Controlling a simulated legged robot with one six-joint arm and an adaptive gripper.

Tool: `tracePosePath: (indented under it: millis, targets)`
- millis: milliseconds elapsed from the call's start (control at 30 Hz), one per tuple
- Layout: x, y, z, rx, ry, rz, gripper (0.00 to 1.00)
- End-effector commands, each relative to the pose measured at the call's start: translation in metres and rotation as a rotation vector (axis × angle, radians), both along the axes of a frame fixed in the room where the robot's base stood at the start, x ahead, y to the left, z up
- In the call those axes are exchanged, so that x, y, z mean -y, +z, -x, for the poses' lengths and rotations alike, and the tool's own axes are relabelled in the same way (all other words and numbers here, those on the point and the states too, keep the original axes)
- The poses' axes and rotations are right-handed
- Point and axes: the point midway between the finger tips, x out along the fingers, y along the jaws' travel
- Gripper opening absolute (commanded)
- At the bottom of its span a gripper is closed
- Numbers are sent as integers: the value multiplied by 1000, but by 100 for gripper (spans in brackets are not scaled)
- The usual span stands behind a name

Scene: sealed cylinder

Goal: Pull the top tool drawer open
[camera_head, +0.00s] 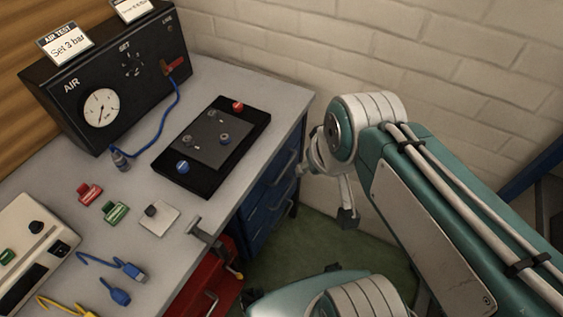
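A blue drawer unit (262,215) stands under the right end of the grey workbench, its drawers stacked with bar handles. The top drawer (278,172) is just below the bench top and looks closed, though I see its front at a steep angle. My gripper (347,217) hangs down to the right of the drawer unit, apart from it, with a clear gap between. It is mostly hidden behind my wrist. Only a grey finger part shows, so I cannot tell whether it is open or shut.
The workbench (225,85) carries a black air test box (118,75), a black plate (213,145) with knobs, connectors and cables. A clamp-like metal part (205,232) sits at its front edge, above a red cabinet (208,285). Green floor (320,245) is free; a brick wall (440,50) stands behind.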

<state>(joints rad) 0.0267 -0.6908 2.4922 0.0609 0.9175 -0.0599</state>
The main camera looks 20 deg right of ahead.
Motion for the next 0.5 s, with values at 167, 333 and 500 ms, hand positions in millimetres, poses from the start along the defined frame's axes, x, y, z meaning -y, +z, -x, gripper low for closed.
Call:
tracePosePath:
  millis: [167,333,500]
  targets:
    - [-6,-35,-13,-187,28,-127,51]
    - [-12,-64,-26,-319,57,-294,51]
    - [-16,-90,-42,-398,69,-485,51]
